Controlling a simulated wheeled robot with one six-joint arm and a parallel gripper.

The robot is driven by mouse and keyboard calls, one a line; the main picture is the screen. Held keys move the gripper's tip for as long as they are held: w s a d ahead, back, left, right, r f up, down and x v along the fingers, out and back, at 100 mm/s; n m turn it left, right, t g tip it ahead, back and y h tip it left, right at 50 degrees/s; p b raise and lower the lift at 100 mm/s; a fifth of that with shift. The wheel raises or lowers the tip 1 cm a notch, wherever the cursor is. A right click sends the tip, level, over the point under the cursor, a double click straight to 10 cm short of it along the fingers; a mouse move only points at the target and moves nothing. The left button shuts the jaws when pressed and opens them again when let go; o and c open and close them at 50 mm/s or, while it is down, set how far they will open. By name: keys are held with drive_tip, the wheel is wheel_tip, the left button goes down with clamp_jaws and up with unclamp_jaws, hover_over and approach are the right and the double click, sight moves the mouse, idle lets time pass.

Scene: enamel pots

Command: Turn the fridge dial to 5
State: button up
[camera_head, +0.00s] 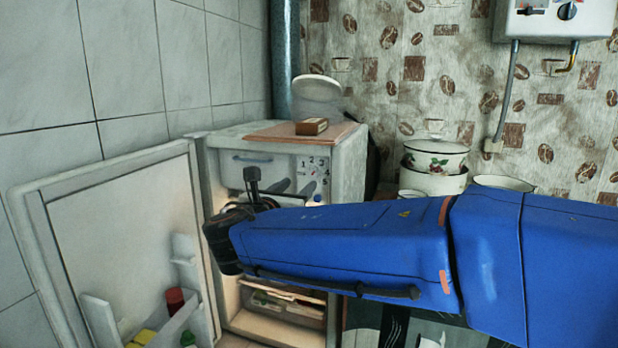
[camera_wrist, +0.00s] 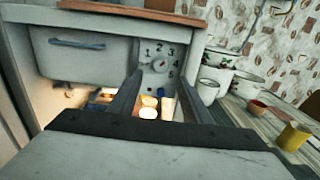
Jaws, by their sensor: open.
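The fridge dial (camera_wrist: 160,63) is a small pale knob with a reddish mark, on a light panel inside the open fridge (camera_head: 230,136). The numbers 1 to 5 are printed around it; 5 is at its lower right. I cannot tell which number it points to. My gripper (camera_wrist: 160,82) is open and empty, its two dark fingers apart. In the wrist view the dial appears just above and between the fingertips, with no visible contact. In the head view my gripper is in front of the fridge opening, below the numbers (camera_head: 312,164).
The fridge door (camera_head: 120,235) stands open at left, with bottles in its shelf. A freezer flap with a handle (camera_wrist: 78,43) is left of the dial. Food sits on a lit shelf below. A small box (camera_head: 312,126) lies on the fridge top; enamel pots (camera_head: 434,180) stand at right.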

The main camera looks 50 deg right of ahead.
sight(312, 174)
drive_tip(key=shift+x, duration=4.55)
drive_tip(key=c, duration=1)
